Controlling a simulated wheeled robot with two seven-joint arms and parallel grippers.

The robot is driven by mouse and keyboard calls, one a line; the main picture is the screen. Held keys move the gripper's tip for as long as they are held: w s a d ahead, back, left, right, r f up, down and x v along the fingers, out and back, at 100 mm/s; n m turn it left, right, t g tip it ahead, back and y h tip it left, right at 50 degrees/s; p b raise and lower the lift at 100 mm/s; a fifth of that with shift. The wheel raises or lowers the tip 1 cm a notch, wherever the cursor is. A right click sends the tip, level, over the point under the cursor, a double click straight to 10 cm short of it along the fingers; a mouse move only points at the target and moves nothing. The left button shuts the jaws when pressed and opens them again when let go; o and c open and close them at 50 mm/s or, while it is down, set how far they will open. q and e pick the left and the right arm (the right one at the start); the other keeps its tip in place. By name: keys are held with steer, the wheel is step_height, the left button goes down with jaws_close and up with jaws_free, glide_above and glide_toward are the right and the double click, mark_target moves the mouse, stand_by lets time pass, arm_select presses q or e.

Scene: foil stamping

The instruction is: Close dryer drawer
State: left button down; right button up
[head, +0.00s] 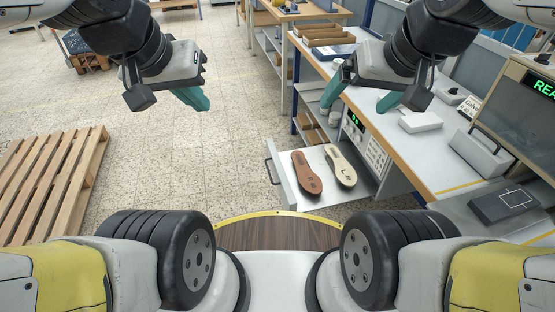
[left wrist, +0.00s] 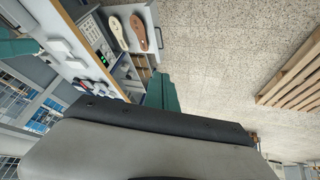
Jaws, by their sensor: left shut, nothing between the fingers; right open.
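The dryer drawer (head: 353,197) is pulled out from under the bench, with a dark handle (head: 268,171) on its left front. A brown insole (head: 306,172) and a cream insole (head: 341,166) lie in it. In the left wrist view the drawer (left wrist: 147,17) shows at the top with both insoles. The dryer's panel (head: 365,141) with a green display is behind the drawer. My left gripper (head: 196,99) is shut and empty, above the floor left of the drawer and apart from it. My right gripper (head: 362,100) is open and empty, above the bench edge beyond the drawer.
A wooden pallet (head: 52,180) lies on the floor at left. The floor between pallet and drawer is clear.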

arm_select(q)
steer(key=w+d+f+n+g+h, duration=0.2)
steer(key=w+f+n, duration=0.4)
steer(key=w, duration=0.4)
steer(key=w+d+f+n+g+h, duration=0.1)
steer(key=w+d+f+n+g, duration=0.15)
steer(key=w+f, duration=0.6)
steer(key=n+h, duration=0.3)
steer(key=n, duration=1)
glide_above(276, 172)
steer(key=s+a, duration=0.3)
steer(key=a, duration=0.6)
step_height(276, 172, down, 27)
steer(key=shift+t, duration=0.35)
steer(key=x, duration=0.9)
steer(key=shift+s+d+f, duration=0.1)
steer(key=shift+d+f, duration=0.1)
steer(key=shift+f, duration=0.1)
